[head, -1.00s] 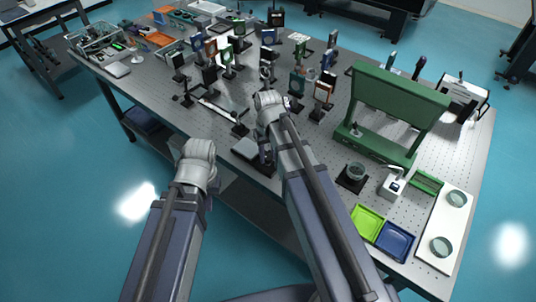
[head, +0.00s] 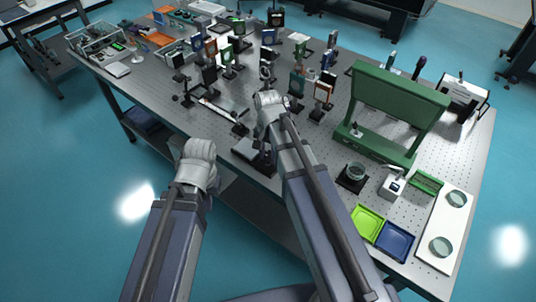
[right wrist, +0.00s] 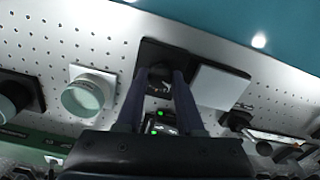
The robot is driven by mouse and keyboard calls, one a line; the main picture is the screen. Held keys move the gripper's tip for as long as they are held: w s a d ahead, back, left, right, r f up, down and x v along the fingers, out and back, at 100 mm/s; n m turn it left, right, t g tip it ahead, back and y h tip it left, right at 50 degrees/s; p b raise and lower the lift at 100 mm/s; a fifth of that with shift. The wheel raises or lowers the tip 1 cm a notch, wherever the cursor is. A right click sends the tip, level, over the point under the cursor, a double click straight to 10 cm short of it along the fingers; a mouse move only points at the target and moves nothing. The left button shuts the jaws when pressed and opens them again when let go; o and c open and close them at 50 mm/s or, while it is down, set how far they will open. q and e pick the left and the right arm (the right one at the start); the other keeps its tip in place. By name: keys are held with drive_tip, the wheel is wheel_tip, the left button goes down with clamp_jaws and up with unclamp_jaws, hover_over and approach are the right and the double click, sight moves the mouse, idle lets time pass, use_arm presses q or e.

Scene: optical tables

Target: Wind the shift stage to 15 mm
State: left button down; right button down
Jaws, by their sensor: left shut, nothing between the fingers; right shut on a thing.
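The shift stage (head: 246,150) sits at the table's near edge, with a pale top plate on a dark base. In the right wrist view its pale plate (right wrist: 218,86) lies right of a dark part with a round knob (right wrist: 160,76). My right gripper (right wrist: 160,72) is shut on this knob, a finger on each side. In the head view the right wrist hides the knob. My left gripper (head: 198,152) is held in front of the table, left of the stage; its wrist hides the fingers. I cannot read any millimetre value.
Green lights (right wrist: 160,120) show between my right fingers. Optics on posts crowd the table behind the stage. A green frame (head: 398,95) stands to the right, with a lime tray (head: 367,222) and a blue tray (head: 395,241) before it. A rail (head: 215,108) lies left of my right wrist.

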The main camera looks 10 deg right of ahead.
sight(268, 157)
drive_tip(key=shift+m, duration=0.5)
idle(0.3)
drive_tip(key=c, duration=0.5)
unclamp_jaws()
wheel_tip(268, 157, up, 8)
drive_tip(key=p, duration=0.8)
drive_tip(key=shift+f, duration=0.1)
